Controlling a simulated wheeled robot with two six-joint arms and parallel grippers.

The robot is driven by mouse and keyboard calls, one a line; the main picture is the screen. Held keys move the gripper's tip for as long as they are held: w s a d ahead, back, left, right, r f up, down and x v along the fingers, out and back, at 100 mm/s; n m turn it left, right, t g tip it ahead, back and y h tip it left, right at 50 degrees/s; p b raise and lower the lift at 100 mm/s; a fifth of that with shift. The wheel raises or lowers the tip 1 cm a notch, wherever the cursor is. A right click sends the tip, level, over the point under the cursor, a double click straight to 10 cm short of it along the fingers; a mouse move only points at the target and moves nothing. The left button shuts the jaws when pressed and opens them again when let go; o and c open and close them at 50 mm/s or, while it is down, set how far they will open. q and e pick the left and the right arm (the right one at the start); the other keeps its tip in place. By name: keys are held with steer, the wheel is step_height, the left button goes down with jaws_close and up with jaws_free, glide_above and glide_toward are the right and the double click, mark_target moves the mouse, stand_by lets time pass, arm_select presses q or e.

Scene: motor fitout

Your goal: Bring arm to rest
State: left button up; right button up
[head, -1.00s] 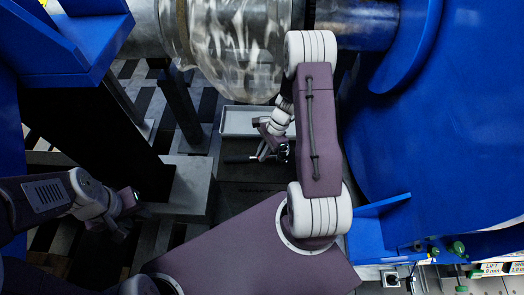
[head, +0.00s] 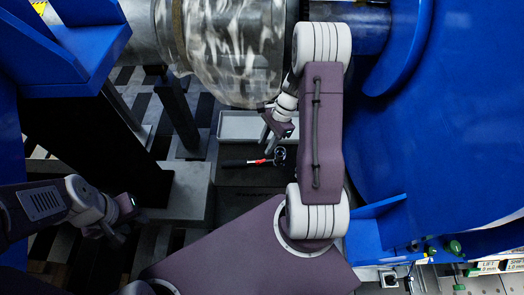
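My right arm reaches down the middle of the head view. Its gripper (head: 278,136) hangs just left of the arm's upper link, above and apart from a tool. The tool has a black handle, a red band (head: 260,161) and a round dark head, and lies on a dark surface (head: 240,204). The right gripper holds nothing that I can see; its finger gap is unclear, partly behind the arm. My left gripper (head: 118,222) is at the lower left, away from the tool. Its fingers are dark and too small to tell whether they are open.
A pale grey tray (head: 232,127) lies just behind the tool. A clear, shiny-wrapped cylinder (head: 232,60) on a grey shaft spans the top. Blue machine housing (head: 455,130) fills the right, close to my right arm. Blue structure (head: 75,40) and dark posts stand at the left.

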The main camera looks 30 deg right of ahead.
steer(key=shift+d+r, duration=0.2)
steer(key=shift+r, duration=0.2)
